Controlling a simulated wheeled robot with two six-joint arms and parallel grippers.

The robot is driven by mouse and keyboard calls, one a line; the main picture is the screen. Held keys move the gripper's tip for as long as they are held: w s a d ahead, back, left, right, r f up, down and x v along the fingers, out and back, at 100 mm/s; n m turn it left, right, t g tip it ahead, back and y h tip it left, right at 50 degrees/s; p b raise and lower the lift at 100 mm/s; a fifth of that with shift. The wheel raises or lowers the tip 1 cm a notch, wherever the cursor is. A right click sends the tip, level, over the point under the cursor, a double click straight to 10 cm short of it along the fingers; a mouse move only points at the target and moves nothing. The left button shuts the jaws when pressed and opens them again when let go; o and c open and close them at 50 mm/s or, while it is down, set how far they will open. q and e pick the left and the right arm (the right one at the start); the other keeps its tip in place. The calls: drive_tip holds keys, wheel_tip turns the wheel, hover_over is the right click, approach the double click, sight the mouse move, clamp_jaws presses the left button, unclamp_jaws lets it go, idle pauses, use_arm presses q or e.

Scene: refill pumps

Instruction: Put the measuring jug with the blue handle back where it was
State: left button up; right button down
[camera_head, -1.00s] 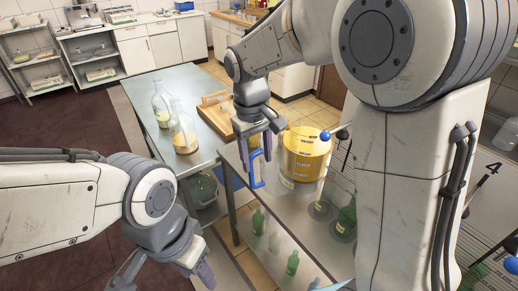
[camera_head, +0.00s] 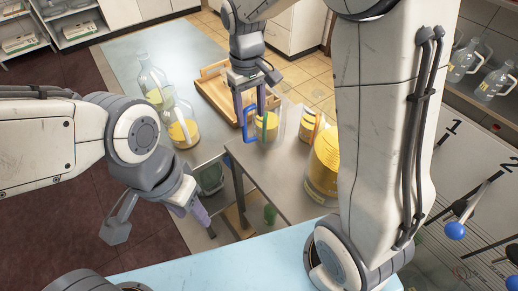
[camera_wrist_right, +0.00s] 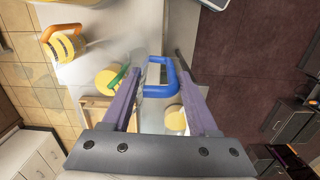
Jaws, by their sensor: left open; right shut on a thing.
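The blue handle (camera_head: 250,124) of the measuring jug is between the fingers of my right gripper (camera_head: 249,105), which is shut on it. The handle also shows in the right wrist view (camera_wrist_right: 160,76). The jug's clear body is hard to make out, so I cannot tell whether it touches the metal table. A green-handled jug (camera_head: 268,128) with yellow contents is just right of the blue handle in the head view. An orange-handled jug (camera_head: 307,125) stands further right. My left gripper (camera_head: 160,222) is open and empty, low at left.
A big yellow-filled container (camera_head: 322,170) stands on the metal table (camera_head: 285,185), partly hidden by my arm. Two glass bottles, one behind (camera_head: 150,80) and one in front (camera_head: 183,128), stand on the left table. A wooden tray (camera_head: 218,95) lies beside them.

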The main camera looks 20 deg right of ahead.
wheel_tip(320, 180, down, 14)
drive_tip(key=d+p, duration=0.2)
drive_tip(key=shift+s+f, duration=0.2)
drive_tip(key=shift+f, duration=0.05)
drive_tip(key=shift+c, duration=0.8)
unclamp_jaws()
drive_tip(key=shift+a+f, duration=0.1)
